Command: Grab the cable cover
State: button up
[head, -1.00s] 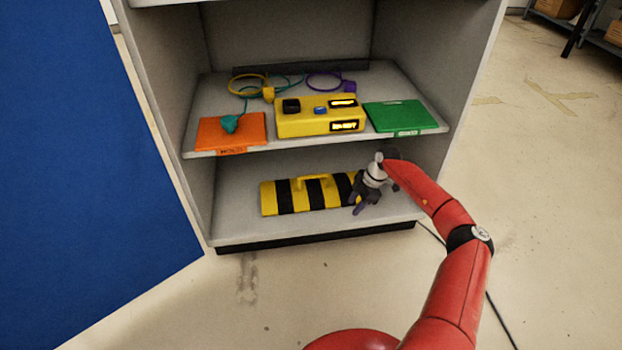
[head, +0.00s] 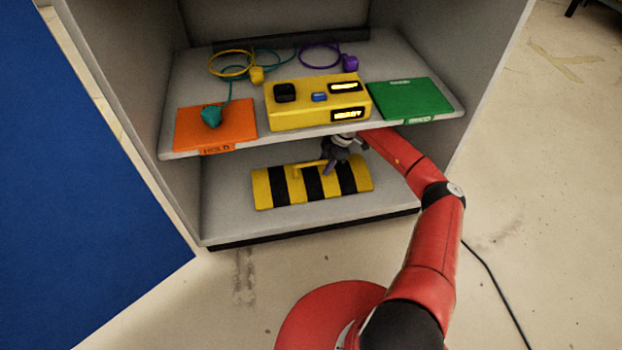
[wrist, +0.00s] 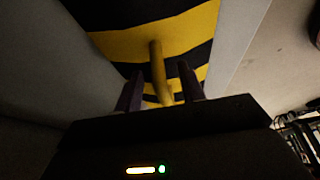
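The cable cover (head: 261,190) is a yellow and black striped slab with a yellow bar handle on top. It lies on the lower shelf. My gripper (head: 329,167) is over its top side, under the upper shelf. In the wrist view the cover (wrist: 150,20) fills the upper middle, and its handle (wrist: 157,62) stands between my two dark fingers. My gripper (wrist: 160,75) is open, with a gap visible on both sides of the handle. The gripper's upper part is partly hidden by the upper shelf in the head view.
The upper shelf (head: 300,142) is close above my arm. It holds a yellow box (head: 300,112), an orange pad (head: 190,128), a green pad (head: 410,98) and coiled cables. Cabinet walls stand on both sides. The lower shelf has bare room in front of the cover.

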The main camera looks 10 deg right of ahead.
aim_at(309, 176)
jog(key=a, duration=0.3)
jog(key=a+f+b, duration=0.1)
jog(key=a, duration=0.1)
jog(key=shift+a, duration=0.35)
jog(key=shift+f+p, duration=0.3)
jog(key=shift+p, duration=0.6)
dwell(0.7)
grip_shut()
jog(key=shift+r, duration=0.1)
dwell(1.2)
